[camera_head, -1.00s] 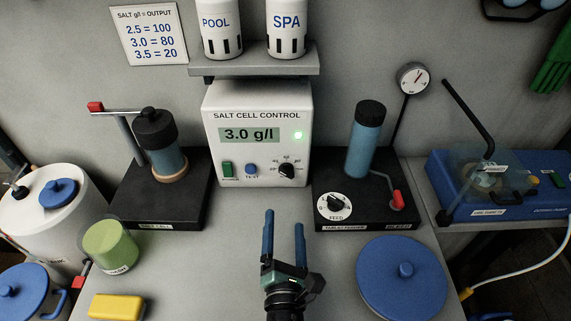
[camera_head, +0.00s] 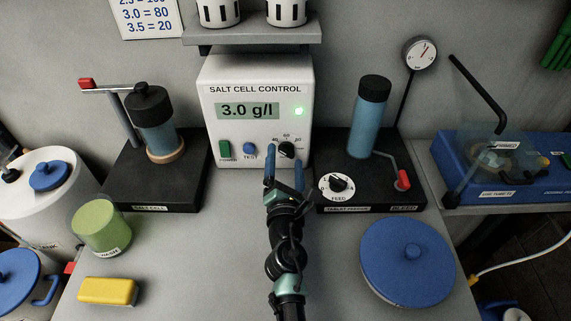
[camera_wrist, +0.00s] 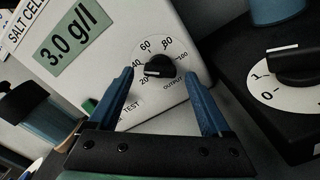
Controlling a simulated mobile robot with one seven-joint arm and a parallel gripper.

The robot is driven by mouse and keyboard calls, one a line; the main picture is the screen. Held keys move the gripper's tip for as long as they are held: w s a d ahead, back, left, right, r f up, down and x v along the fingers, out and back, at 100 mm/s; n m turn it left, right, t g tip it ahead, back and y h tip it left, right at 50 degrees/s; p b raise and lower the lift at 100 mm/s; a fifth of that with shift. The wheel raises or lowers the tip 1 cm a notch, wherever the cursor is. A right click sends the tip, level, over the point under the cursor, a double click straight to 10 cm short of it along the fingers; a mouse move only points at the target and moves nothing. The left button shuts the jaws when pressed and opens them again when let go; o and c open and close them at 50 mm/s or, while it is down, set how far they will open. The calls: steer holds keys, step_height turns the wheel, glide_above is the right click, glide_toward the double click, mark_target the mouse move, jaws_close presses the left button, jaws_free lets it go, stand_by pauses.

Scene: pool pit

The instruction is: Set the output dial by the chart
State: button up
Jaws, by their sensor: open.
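The white salt cell control box (camera_head: 214,120) stands at the back centre, its display (camera_head: 247,110) reading 3.0 g/l. The black output dial (camera_head: 287,149) is low on its right side. In the wrist view the dial (camera_wrist: 160,66) sits in a scale marked 20 to 100; its exact pointer setting is hard to tell. The wall chart (camera_head: 148,18) is cut off at the top; 3.0 = 80 and 3.5 = 20 are readable. My gripper (camera_head: 285,158) is open in front of the dial, its blue fingers to either side of it in the picture. Contact cannot be told.
A green power switch (camera_head: 225,150) and blue test button (camera_head: 249,149) lie left of the dial. The tablet feeder (camera_head: 385,195) with its feed knob (camera_head: 338,183) stands close on the right. A black stand (camera_head: 180,190) is on the left.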

steer(key=shift+w, duration=0.1)
jaws_close()
stand_by(0.4)
steer(key=shift+m, duration=0.4)
steer(key=m, duration=0.8)
steer(key=shift+a+r+m, duration=0.1)
steer(key=shift+m, duration=0.2)
steer(key=m, duration=0.5)
steer(key=shift+r, duration=0.1)
steer(key=m, duration=0.5)
steer(key=shift+b, duration=0.4)
steer(key=shift+m, duration=0.3)
